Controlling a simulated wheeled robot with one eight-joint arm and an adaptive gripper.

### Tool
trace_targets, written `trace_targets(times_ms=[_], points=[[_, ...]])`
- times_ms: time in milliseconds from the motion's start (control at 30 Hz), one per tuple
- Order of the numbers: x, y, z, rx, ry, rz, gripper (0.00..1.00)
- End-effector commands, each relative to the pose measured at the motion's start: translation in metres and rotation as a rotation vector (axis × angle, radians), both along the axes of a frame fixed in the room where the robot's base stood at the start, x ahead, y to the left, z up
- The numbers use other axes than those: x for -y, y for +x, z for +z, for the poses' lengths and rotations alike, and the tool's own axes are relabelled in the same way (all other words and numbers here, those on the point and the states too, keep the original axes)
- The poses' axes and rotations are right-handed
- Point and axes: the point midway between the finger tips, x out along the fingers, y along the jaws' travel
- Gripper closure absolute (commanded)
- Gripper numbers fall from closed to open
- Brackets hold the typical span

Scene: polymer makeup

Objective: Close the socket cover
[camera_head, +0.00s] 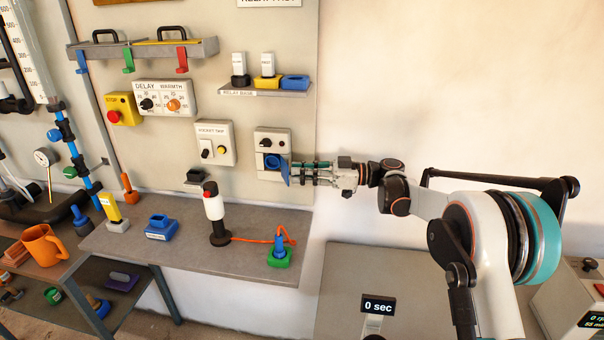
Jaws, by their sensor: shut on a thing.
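The socket box (284,138) is a pale panel on the wall with a black knob in its upper part. Its blue round socket (271,162) shows in the lower part. The blue socket cover (286,173) stands open, swung out from the right side of the socket. My gripper (293,173) comes in from the right and is shut on the cover's outer edge. The fingers hide part of the cover, and the exact grip is small in view.
A socket timer panel (216,130) is left of the box. Below, the grey bench (190,268) carries a white-and-black device (214,212), a blue plug in a green base (280,251) and an orange cord. The relay shelf (265,91) is above. The wall to the right is bare.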

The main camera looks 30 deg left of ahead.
Motion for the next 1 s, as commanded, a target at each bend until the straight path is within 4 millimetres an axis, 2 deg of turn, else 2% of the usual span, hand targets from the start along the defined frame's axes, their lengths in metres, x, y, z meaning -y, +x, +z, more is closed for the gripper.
trace_targets(times_ms=[567,1000], points=[[-0.001,-0.006,0.001,0.0,0.001,-0.078,1.0],[-0.013,-0.032,0.001,-0.001,0.002,-0.425,1.0]])
